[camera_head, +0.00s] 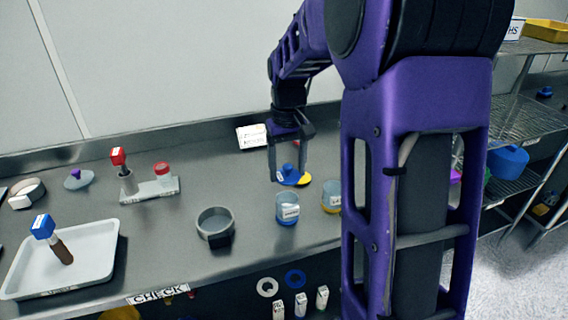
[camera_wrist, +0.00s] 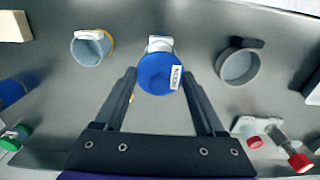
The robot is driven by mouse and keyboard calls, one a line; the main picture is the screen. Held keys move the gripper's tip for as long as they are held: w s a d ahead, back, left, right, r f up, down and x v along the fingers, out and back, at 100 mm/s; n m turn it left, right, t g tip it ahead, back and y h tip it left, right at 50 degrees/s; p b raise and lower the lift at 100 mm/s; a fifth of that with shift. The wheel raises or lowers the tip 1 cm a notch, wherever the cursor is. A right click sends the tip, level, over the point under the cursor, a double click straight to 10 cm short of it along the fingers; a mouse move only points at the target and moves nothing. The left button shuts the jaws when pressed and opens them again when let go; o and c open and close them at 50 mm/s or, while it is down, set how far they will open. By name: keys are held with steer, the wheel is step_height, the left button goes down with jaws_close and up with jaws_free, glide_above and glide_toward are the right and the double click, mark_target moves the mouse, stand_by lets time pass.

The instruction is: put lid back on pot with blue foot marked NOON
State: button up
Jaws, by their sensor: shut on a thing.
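My gripper (camera_head: 288,172) is shut on a round blue lid (camera_head: 291,176), which it holds above the counter. In the wrist view the lid (camera_wrist: 160,74) sits between my fingertips (camera_wrist: 160,80), with a white label whose text I cannot read surely. A clear pot with a blue foot (camera_head: 287,213) stands upright and open on the counter, its white label too small to read. It appears below the lid in the head view, with a gap between them. In the wrist view the lid hides most of this pot (camera_wrist: 159,43).
A yellow-footed pot (camera_head: 330,203) stands to the right, partly behind my arm. A yellow lid (camera_head: 303,181) lies behind. A grey ring-shaped vessel with a dark handle (camera_head: 215,222) is left of the blue-footed pot. A white tray (camera_head: 105,262) is far left.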

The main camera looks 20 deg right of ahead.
steer(key=shift+f+b, duration=1.85)
steer(key=shift+f, duration=1)
steer(key=shift+f+p, duration=0.15)
steer(key=shift+p, duration=0.3)
stand_by(0.4)
steer(key=o, duration=1.3)
steer(key=shift+c, duration=0.2)
steer(key=shift+r+p, duration=2.95)
steer(key=shift+r, duration=0.6)
